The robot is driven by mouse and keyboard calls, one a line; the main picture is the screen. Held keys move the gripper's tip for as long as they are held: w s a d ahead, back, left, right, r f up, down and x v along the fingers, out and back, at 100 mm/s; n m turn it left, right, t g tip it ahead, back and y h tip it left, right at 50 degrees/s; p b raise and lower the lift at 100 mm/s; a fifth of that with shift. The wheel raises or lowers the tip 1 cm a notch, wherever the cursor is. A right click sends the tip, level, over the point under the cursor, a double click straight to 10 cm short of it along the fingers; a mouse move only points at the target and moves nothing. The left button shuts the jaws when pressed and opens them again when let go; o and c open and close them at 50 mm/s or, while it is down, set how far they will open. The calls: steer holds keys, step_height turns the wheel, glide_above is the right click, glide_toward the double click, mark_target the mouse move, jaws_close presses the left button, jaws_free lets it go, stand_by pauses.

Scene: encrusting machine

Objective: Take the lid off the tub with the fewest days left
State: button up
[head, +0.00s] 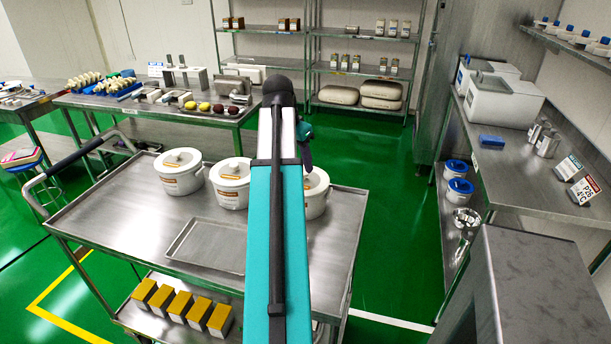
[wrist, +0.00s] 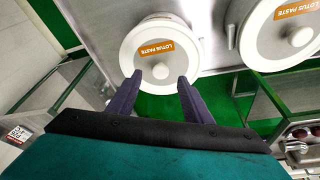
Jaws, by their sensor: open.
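Three white lidded tubs stand on the steel cart: a left tub (head: 183,185), a middle tub (head: 232,194) and a right tub (head: 315,205), partly hidden behind my arm. Each has an orange label; no days left can be read. In the wrist view, one round white lid (wrist: 143,75) with a knob and an orange "LOTUS PASTE" label lies just beyond my gripper (wrist: 158,79). The two dark fingers are apart and empty, with the knob showing between their tips. A second such lid (wrist: 270,52) is at the upper right. In the head view the fingers are mostly hidden.
A shallow metal tray (head: 190,266) lies on the cart in front of the tubs. Several yellow-brown boxes (head: 182,305) stand on its lower shelf. A crowded table (head: 150,111) is behind at left. A steel counter (head: 505,170) is at right. Green floor is open between them.

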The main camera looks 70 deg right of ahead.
steer(key=shift+p+x, duration=0.45)
steer(key=shift+x, duration=1.8)
steer(key=shift+w, duration=0.1)
steer(key=c, duration=1.2)
